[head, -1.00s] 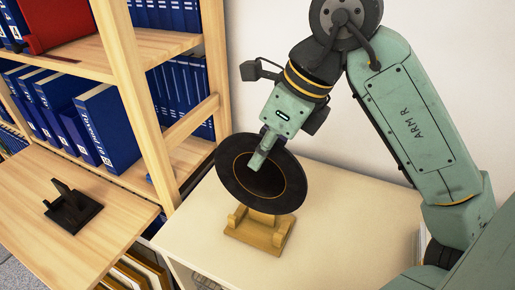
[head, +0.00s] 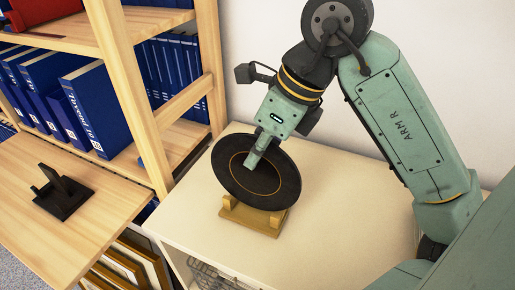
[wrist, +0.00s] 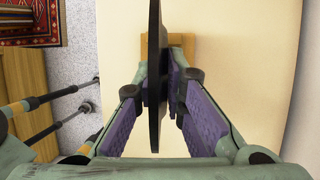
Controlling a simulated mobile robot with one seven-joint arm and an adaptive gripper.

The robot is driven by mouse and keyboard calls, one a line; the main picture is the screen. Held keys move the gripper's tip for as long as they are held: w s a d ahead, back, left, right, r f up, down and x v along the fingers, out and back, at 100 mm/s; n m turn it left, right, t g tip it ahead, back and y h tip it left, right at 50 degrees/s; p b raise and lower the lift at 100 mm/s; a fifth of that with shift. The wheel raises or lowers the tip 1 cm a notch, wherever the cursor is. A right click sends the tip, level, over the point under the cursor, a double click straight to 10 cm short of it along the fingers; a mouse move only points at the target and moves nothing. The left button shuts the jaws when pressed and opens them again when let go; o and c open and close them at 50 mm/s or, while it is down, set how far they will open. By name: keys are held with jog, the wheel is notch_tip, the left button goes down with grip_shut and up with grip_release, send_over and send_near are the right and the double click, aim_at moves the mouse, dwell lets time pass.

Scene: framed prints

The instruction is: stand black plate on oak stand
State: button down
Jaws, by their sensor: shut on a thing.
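The black plate (head: 235,176) with a thin orange ring stands tilted at the oak stand (head: 257,218), which rests on the pale cabinet top. The plate's lower edge is at the stand's pegs; I cannot tell whether it fully rests in them. My gripper (head: 256,158) is shut on the plate's upper part. In the wrist view the plate (wrist: 154,70) shows edge-on between the purple finger pads of my gripper (wrist: 158,98), with part of the oak stand (wrist: 182,48) behind it.
An empty black stand (head: 62,192) sits on the wooden shelf board (head: 95,225) at left. Blue binders (head: 92,108) fill the shelves of the wooden rack. Framed prints (head: 130,262) lean below. The cabinet top (head: 340,215) is clear to the right of the stand.

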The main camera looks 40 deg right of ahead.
aim_at(252, 135)
jog(key=shift+f, duration=0.4)
jog(key=c, duration=1.6)
grip_release()
jog(key=shift+o, duration=0.2)
jog(key=shift+r, duration=0.15)
jog(key=shift+r+p, duration=1.65)
jog(key=shift+r, duration=1.3)
